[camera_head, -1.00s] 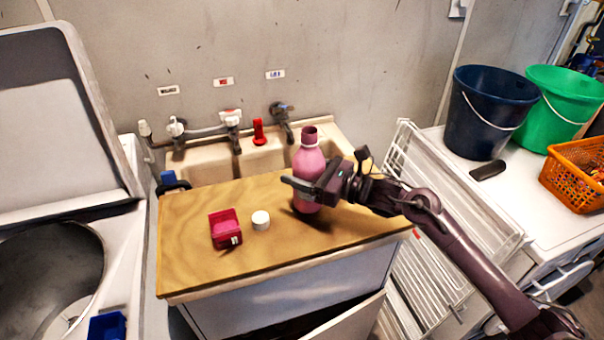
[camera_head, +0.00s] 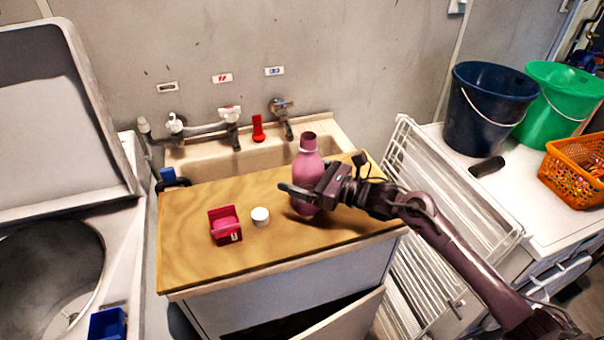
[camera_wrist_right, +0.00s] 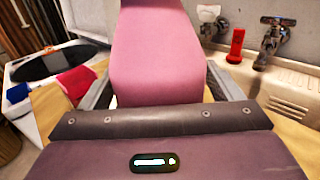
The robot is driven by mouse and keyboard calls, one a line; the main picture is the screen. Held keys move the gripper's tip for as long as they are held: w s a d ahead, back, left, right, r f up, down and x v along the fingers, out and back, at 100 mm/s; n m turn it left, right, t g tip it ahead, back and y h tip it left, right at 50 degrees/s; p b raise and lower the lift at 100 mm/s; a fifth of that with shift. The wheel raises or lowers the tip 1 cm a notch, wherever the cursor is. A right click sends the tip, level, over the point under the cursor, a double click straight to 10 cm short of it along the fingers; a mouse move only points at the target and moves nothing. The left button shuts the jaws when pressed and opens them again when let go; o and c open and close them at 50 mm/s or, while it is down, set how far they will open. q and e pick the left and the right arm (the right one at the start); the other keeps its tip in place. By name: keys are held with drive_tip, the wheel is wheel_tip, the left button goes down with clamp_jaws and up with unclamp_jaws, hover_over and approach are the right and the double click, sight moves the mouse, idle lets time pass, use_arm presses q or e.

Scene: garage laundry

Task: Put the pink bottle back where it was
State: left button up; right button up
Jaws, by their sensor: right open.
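The pink bottle (camera_head: 307,165) stands upright on the wooden board (camera_head: 190,265), near its back right part. My right gripper (camera_head: 306,191) is at the bottle's body, reaching in from the right. In the right wrist view the bottle (camera_wrist_right: 158,55) is between the two spread fingers, with a gap showing on its right side. The right gripper is open around the bottle. The bottle's base is partly hidden behind the gripper. My left gripper is in no view.
A red box (camera_head: 225,232) and a white cap (camera_head: 260,216) sit on the board left of the bottle. The sink (camera_head: 205,160) with taps is behind. A white drying rack (camera_head: 405,255) stands right of the board, under my arm. The board's front left is clear.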

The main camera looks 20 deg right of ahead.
drive_tip(key=shift+r, duration=0.1)
drive_tip(key=shift+d, duration=0.1)
drive_tip(key=b+v, duration=0.2)
drive_tip(key=v, duration=0.8)
drive_tip(key=shift+s+d+b, duration=0.2)
drive_tip(key=shift+s+b, duration=0.1)
drive_tip(key=shift+s+d, duration=0.4)
